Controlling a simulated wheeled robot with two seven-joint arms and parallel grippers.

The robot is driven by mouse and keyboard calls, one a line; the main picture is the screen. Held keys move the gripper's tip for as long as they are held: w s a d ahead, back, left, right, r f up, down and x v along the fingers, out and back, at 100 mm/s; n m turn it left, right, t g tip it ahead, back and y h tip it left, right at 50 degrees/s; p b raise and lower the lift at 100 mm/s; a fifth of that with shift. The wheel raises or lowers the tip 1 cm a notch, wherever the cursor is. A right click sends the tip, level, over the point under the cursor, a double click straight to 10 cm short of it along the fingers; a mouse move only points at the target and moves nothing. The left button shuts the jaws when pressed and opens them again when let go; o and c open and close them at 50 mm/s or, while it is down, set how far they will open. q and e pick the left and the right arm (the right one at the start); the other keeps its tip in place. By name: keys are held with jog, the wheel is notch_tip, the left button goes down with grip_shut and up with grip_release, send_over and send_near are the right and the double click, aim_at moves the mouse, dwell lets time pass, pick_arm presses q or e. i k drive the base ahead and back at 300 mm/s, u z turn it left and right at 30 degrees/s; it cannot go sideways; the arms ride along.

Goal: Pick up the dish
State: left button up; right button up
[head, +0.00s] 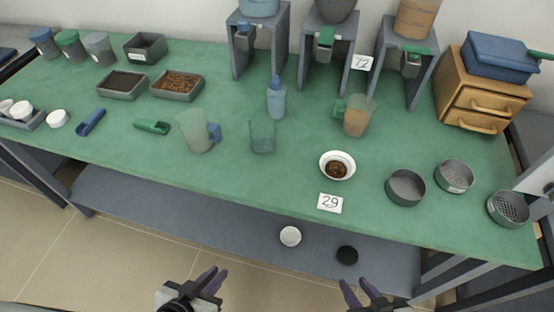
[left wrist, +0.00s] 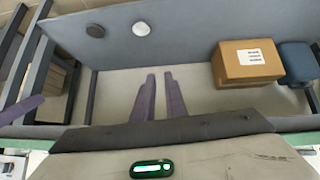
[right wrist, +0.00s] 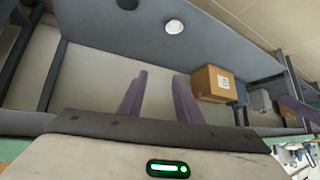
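A white dish (head: 337,154) with brown grainy material in it stands on the green table top, right of the middle, behind a white card marked 29 (head: 330,203). My left gripper (head: 217,271) and my right gripper (head: 355,284) are both in front of the table at the bottom of the head view, well apart from the dish. The left fingers, also in the left wrist view (left wrist: 160,74), stand slightly apart and empty. The right fingers, also in the right wrist view (right wrist: 160,74), stand wider apart and empty. Neither wrist view shows the dish.
Sieves (head: 406,187) stand right of the dish. A glass beaker (head: 262,133), a jug with orange contents (head: 357,117) and a blue bottle (head: 277,100) stand behind it. A lower shelf holds a white round piece (head: 290,237) and a black one (head: 347,255).

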aim_at(338, 165)
jog(key=u, duration=0.35)
jog(key=k, duration=0.85)
jog(key=z, duration=1.05)
jog(key=i, duration=0.5)
jog(key=z, duration=0.1)
